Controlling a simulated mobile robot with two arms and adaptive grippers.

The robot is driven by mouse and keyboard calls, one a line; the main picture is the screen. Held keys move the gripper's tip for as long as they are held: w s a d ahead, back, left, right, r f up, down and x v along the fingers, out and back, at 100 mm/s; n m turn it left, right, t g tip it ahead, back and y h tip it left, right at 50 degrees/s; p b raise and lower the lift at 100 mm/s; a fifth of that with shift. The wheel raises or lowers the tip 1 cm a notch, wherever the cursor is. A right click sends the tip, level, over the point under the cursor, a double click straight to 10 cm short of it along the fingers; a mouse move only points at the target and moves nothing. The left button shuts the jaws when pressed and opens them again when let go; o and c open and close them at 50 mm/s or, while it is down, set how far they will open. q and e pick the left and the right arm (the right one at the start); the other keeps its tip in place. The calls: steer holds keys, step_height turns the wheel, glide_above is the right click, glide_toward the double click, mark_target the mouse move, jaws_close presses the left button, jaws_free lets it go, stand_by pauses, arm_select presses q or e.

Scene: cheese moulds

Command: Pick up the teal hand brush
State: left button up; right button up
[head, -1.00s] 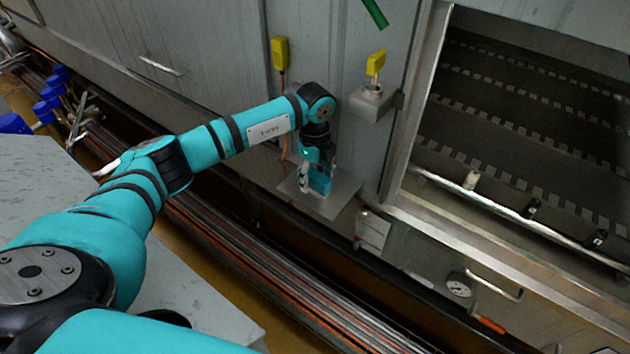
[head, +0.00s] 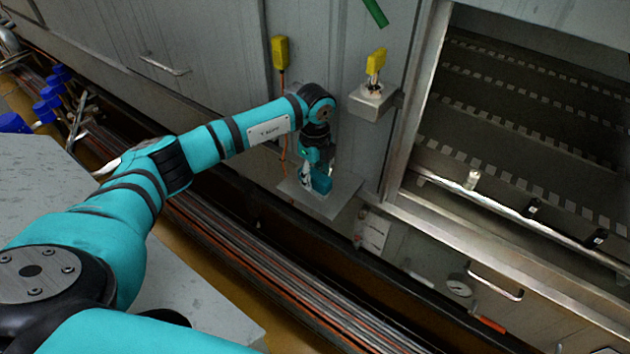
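The teal hand brush (head: 322,184) shows as a small teal block on a square metal plate (head: 335,200), which juts out from the grey wall. My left gripper (head: 311,178) points down at the brush from above, at the end of my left arm. Its fingers overlap the brush in the head view and are small and dark. I cannot tell whether they are closed on it or only beside it. Part of the brush is hidden by the gripper. My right gripper is not in view.
A small metal wall box (head: 372,103) with a yellow piece (head: 376,62) stands right of my wrist. Another yellow piece (head: 280,52) hangs on the wall with an orange cord. Pipes (head: 260,260) run below the plate. A grey surface (head: 190,285) lies under my arm.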

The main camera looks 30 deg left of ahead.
mark_target(315, 174)
arm_select(q)
steer(key=c, duration=0.7)
steer(key=shift+r, duration=0.15)
steer(key=shift+r, duration=0.6)
step_height(315, 174, up, 2)
steer(key=shift+r+b, duration=0.2)
steer(key=shift+b, duration=0.3)
steer(key=s+d+r+b, duration=0.1)
steer(key=s+d+b, duration=0.1)
steer(key=s+d, duration=0.7)
steer(key=d, duration=0.4)
steer(key=shift+s+r+b, duration=0.15)
steer(key=shift+r+b, duration=0.15)
steer(key=shift+r, duration=0.05)
